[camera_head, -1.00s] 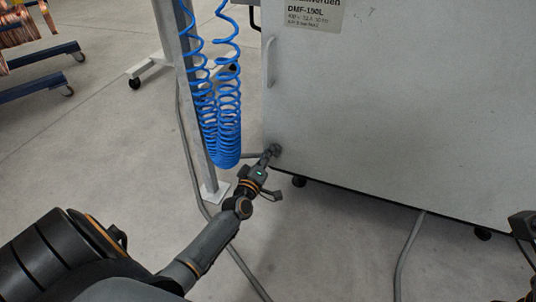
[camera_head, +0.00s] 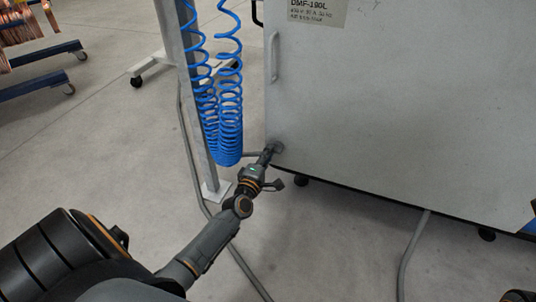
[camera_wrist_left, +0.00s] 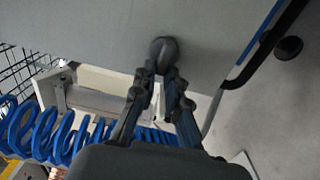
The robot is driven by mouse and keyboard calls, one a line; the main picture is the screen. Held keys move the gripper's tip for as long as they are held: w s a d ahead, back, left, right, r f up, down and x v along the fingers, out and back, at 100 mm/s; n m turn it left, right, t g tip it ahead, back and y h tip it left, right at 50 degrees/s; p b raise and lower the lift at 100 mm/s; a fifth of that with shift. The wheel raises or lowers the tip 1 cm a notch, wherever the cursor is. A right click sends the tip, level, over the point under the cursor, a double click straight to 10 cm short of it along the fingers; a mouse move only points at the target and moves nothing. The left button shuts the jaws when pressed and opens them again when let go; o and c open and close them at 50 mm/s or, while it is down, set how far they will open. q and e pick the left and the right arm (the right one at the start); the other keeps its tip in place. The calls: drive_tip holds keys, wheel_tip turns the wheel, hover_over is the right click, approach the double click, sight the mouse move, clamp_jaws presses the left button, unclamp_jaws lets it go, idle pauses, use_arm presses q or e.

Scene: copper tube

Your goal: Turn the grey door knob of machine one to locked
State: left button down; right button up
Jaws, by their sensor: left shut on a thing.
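The grey machine (camera_head: 400,110) stands at the right in the head view, with a label at its top and a vertical handle (camera_head: 274,58) near its left edge. The grey door knob (camera_head: 278,147) sits at the lower left corner of its face. My left gripper (camera_head: 271,151) reaches the knob from the lower left. In the left wrist view the knob (camera_wrist_left: 163,48) is dark and rounded, and the fingertips (camera_wrist_left: 161,69) are closed on it, partly hiding it. The knob's exact angle is hard to tell. My right gripper does not show clearly in the head view.
Blue coiled hoses (camera_head: 229,115) hang on a grey post (camera_head: 190,100) just left of my left gripper. A grey cable (camera_head: 410,258) lies on the floor below the machine. A rack (camera_head: 40,60) with copper tubes stands at the far left. Open floor lies between.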

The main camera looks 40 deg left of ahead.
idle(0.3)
use_arm(q)
drive_tip(key=c, duration=1.4)
unclamp_jaws()
drive_tip(key=shift+o, duration=0.2)
drive_tip(key=shift+s, duration=0.1)
drive_tip(key=v, duration=1.1)
drive_tip(key=shift+s, duration=0.4)
